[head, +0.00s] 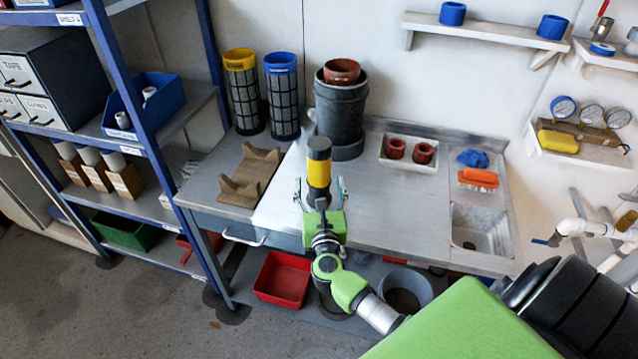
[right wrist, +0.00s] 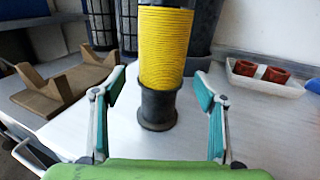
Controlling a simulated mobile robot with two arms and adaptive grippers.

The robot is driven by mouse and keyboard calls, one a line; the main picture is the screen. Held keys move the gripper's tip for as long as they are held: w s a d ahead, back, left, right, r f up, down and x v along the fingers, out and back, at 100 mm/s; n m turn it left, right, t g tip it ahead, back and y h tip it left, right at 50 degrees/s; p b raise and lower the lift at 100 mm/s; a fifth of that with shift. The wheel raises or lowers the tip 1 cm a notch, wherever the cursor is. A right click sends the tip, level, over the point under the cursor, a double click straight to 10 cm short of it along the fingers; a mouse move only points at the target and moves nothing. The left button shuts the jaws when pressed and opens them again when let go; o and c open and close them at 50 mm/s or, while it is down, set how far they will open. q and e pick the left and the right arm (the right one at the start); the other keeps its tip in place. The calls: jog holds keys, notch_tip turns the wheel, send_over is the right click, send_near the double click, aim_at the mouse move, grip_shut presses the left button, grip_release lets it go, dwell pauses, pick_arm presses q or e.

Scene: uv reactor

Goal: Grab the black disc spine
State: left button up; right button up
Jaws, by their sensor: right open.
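The black disc spine (head: 319,148) stands upright on the steel counter (head: 395,213), with a stack of yellow ribbed discs (head: 318,173) around its middle. In the right wrist view its black lower stem and flared foot (right wrist: 157,110) show below the yellow discs (right wrist: 165,45). My right gripper (head: 320,193) is open, with one finger to each side of the spine. In the right wrist view the fingers (right wrist: 160,88) are apart, with clear gaps to the lower stem. The spine's top is out of that view. My left gripper is not in view.
A brown cradle (head: 250,172) lies left on the counter. Yellow-topped (head: 242,92) and blue-topped (head: 282,95) mesh cylinders and a dark housing (head: 341,105) stand behind. A white tray (head: 408,168) holds red rings. A sink (head: 480,228) is at right.

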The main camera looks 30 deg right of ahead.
jog(key=x, duration=0.3)
jog(key=shift+w+d, duration=0.1)
jog(key=c, duration=1.3)
jog(key=shift+r, duration=0.15)
jog(key=shift+c, duration=0.5)
